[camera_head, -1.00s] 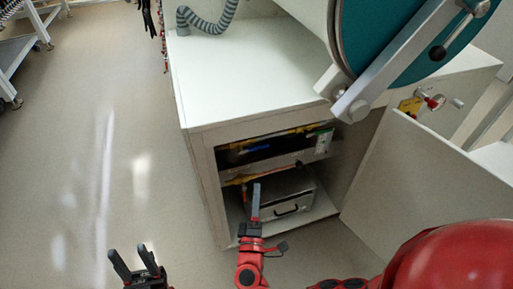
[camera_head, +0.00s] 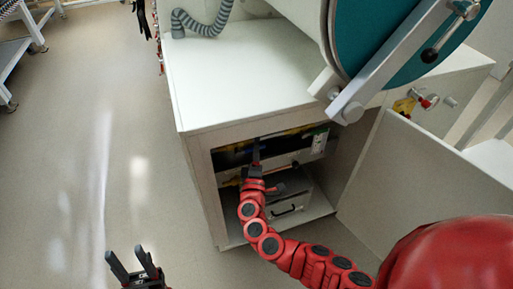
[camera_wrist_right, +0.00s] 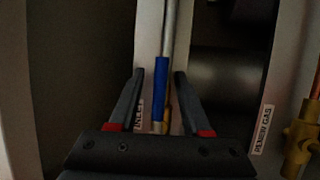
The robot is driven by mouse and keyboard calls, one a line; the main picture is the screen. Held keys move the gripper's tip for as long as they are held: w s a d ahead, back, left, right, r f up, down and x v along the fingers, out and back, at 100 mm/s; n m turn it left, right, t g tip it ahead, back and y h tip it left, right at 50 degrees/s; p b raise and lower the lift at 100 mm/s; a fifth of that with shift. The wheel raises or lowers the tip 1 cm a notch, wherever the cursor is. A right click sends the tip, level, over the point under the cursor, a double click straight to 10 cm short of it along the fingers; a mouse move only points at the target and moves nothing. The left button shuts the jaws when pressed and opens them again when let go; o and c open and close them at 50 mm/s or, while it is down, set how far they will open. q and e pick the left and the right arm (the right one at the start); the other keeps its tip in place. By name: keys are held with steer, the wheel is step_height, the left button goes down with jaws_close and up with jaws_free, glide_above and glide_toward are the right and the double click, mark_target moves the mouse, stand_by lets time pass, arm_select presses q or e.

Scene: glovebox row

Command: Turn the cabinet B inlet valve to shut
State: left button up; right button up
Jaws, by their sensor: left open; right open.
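A valve lever with a blue sleeve (camera_wrist_right: 160,90) runs along a pale pipe in the right wrist view. A partly hidden label reading something like "INLET" (camera_wrist_right: 140,115) is beside it. My right gripper (camera_wrist_right: 158,88) is open, with one finger on each side of the blue lever; I cannot tell whether either touches it. In the head view my right gripper (camera_head: 256,150) reaches into the open cabinet (camera_head: 203,185) under the white top, and the lever is mostly hidden there. My left gripper (camera_head: 135,262) is open and empty above the floor at lower left.
A brass fitting (camera_wrist_right: 299,145) and a gas label (camera_wrist_right: 263,130) are at the right of the wrist view. The open cabinet door (camera_head: 410,185) stands right of my right arm.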

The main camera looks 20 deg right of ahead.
jaws_close()
stand_by(1.4)
